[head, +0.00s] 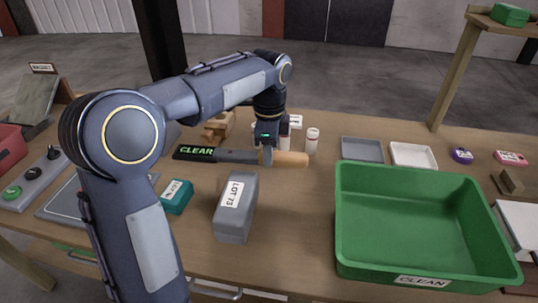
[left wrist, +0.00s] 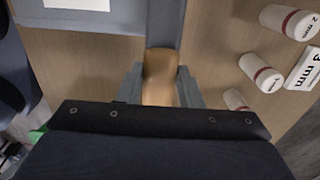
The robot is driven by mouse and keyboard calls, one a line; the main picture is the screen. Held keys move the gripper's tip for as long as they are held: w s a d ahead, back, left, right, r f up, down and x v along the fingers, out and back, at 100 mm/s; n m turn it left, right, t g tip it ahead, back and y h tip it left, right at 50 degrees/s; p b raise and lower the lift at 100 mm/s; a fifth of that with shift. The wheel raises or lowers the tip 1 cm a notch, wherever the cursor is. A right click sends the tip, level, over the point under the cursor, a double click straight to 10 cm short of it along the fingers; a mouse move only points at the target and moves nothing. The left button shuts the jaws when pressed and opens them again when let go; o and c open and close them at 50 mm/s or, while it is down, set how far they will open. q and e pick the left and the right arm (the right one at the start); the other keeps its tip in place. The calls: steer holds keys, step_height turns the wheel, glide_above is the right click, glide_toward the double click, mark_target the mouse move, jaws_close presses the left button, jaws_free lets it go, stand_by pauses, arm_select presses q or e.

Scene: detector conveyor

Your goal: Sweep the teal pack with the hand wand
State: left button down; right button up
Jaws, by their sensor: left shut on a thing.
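The hand wand (head: 240,156) has a dark paddle with a lit green "CLEAR" display, a grey shaft and a wooden handle. My left gripper (head: 267,156) is shut on the wand where the handle meets the shaft. In the left wrist view the fingers (left wrist: 160,88) stand on both sides of the wooden handle (left wrist: 160,65). Whether the wand touches the table is hard to tell. The teal pack (head: 176,197), a small labelled box, lies on the table nearer than the paddle and apart from it. My right gripper is not in view.
A grey "LOT 73" box (head: 237,207) stands right of the teal pack. A green "CLEAN" bin (head: 425,262) fills the right front. White cylinders (head: 312,141) and wooden blocks (head: 215,130) stand behind the wand. Shallow grey (head: 362,150) and white (head: 413,155) trays lie behind the bin.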

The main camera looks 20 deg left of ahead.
arm_select(q)
steer(key=s+d+r, duration=0.3)
steer(key=s, duration=0.4)
steer(key=shift+s+d+r, duration=0.2)
steer(key=shift+s+r, duration=0.05)
